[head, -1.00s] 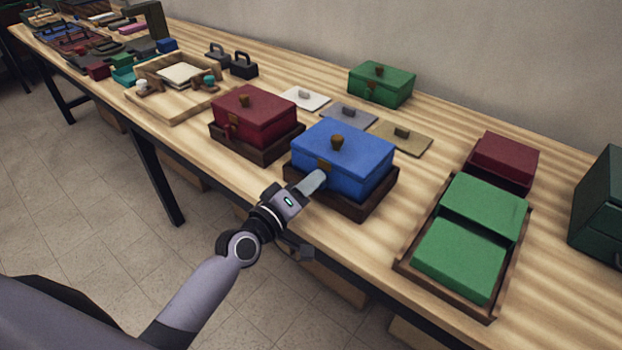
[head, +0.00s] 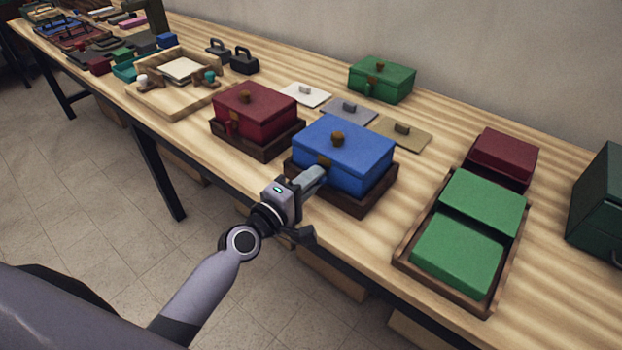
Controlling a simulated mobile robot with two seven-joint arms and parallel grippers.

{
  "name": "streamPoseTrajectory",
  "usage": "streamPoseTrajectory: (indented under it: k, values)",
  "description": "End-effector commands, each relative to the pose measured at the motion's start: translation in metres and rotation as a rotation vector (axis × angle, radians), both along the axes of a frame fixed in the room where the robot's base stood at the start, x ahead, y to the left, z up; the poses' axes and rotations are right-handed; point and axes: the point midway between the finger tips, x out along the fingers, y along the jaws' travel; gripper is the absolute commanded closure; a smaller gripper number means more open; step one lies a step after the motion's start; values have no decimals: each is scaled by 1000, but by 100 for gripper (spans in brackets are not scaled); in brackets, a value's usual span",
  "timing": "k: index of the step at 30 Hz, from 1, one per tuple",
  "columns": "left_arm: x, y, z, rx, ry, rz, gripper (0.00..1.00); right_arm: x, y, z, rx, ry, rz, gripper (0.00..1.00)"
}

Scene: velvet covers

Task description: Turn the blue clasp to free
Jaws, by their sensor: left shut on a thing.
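The blue box (head: 352,158) with a brown knob on its lid sits in a dark wooden tray (head: 365,203) near the table's front edge. Its lid is down. A small brown plate (head: 324,160) shows high on its front face. My left gripper (head: 318,176) is at the left part of the box's front, shut on the blue clasp. The fingers hide the clasp itself, so I cannot see how far it is turned. My right gripper is not in view.
A dark red box (head: 255,112) in its own tray stands left of the blue box. A green box (head: 382,80) is behind. A tray with green covers (head: 459,254) lies to the right. Three flat plates with small handles lie behind the blue box.

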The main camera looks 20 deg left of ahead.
Motion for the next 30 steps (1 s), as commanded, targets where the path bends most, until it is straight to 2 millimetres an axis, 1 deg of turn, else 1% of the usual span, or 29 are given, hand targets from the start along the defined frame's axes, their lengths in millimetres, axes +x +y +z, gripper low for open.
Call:
streamPoseTrajectory:
  k: [10,11,12,13,23,26,30]
  values:
    - [0,0,0,-8,2,1,100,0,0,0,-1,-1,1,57]
    - [0,0,0,-8,2,1,82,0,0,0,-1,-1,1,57]
    - [0,0,0,-8,2,1,69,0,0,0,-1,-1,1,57]
    - [0,0,0,-7,1,1,60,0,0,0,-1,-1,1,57]
    - [-1,1,0,-4,1,0,60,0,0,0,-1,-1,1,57]
    - [-8,3,-1,-3,2,0,60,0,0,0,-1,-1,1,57]
    - [-26,9,-1,-3,3,0,60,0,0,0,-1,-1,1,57]
